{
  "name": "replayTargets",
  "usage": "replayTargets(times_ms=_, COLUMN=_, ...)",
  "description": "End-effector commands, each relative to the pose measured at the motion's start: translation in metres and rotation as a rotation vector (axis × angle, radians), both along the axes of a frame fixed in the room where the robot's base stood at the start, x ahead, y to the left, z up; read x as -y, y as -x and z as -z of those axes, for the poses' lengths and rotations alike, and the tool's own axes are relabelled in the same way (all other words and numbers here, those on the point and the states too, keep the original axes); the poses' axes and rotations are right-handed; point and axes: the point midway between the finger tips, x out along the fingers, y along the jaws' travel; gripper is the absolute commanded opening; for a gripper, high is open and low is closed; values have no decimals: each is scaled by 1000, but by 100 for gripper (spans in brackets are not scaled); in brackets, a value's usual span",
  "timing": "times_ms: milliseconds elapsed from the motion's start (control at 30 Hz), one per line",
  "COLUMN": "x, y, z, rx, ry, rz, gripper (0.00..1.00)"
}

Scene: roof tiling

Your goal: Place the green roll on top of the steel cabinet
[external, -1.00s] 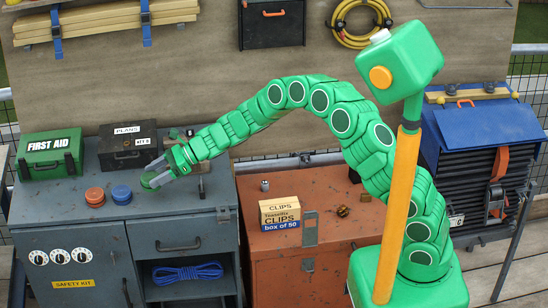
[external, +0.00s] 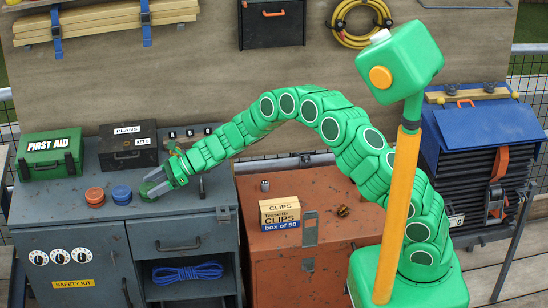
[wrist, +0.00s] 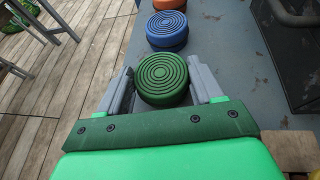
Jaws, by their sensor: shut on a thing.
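The green roll (external: 151,188) is a short disc with a ringed top. It sits between the two grey fingers of my gripper (external: 157,186), which is shut on it. In the wrist view the green roll (wrist: 162,78) shows clearly between the fingertips (wrist: 160,90). The steel cabinet (external: 75,212) is grey, and the roll is over its top, near the front. I cannot tell whether the roll's underside touches the top. The blue roll (external: 121,194) and the orange roll (external: 95,197) stand on the cabinet, in line with the green one.
A green first aid box (external: 50,155) and a dark plans case (external: 128,145) stand at the back of the cabinet top. A rust-red chest (external: 300,190) with a clips box (external: 280,213) is to the right. Bare cabinet top shows around the rolls.

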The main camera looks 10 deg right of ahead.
Motion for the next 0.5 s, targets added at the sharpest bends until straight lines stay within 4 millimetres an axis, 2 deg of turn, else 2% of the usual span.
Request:
replayTargets(times_ms=67, x=0, y=0, z=2, rx=0, ry=0, rz=0, gripper=33)
replayTargets(times_ms=100, x=0, y=0, z=2, rx=0, ry=0, rz=0, gripper=67)
replayTargets(times_ms=267, x=0, y=0, z=1, rx=1, ry=0, rz=0, gripper=91)
replayTargets(times_ms=500, x=0, y=0, z=1, rx=0, ry=0, rz=0, gripper=91)
